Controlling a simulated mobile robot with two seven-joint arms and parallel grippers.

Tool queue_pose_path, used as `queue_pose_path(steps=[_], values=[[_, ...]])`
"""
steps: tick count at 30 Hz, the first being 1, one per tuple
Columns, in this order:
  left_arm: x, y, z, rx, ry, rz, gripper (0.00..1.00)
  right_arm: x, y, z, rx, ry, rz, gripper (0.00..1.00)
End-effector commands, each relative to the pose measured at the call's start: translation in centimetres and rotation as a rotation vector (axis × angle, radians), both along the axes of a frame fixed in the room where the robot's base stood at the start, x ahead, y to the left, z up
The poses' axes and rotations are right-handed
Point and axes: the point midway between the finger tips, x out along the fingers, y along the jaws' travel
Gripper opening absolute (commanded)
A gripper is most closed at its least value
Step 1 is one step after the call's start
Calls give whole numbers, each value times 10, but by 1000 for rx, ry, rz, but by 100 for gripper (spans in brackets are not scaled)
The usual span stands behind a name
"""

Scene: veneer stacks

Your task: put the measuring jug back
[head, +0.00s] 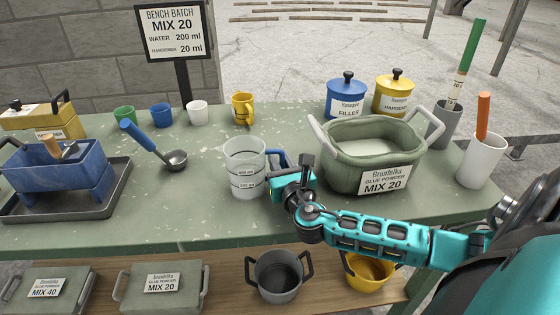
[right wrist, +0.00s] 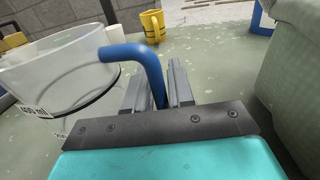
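The measuring jug (head: 246,165) is clear with dark markings and a blue handle, upright in the middle of the green bench. I cannot tell whether its base touches the bench. My right gripper (head: 290,183) is at the jug's right side. In the right wrist view the jug (right wrist: 60,75) is at the left, and its blue handle (right wrist: 147,58) runs down between the fingers of my right gripper (right wrist: 160,92), which are close on both sides of it. The lower handle is hidden by the gripper. My left gripper is not in view.
A green tub of glue powder (head: 375,150) stands close right of my gripper. A blue-handled ladle (head: 155,147) lies left of the jug, with a yellow mug (head: 242,109) behind. A dark tray (head: 125,185) is at left. Pots sit on the lower shelf (head: 225,268).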

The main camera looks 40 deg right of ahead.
Motion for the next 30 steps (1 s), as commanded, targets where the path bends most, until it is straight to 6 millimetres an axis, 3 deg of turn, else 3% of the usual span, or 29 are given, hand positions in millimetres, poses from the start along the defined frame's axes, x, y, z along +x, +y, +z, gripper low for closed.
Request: queue_pose_path(steps=[6, 15, 20, 30], values=[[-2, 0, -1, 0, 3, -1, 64, 0, 0, 0, 0, 1, 0, 43], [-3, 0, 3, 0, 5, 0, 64, 0, 0, 6, -1, 0, 0, 43], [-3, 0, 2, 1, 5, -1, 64, -21, 8, 2, 0, 4, 3, 43], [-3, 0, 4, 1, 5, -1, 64, -86, 32, 3, 2, 3, 1, 43]])
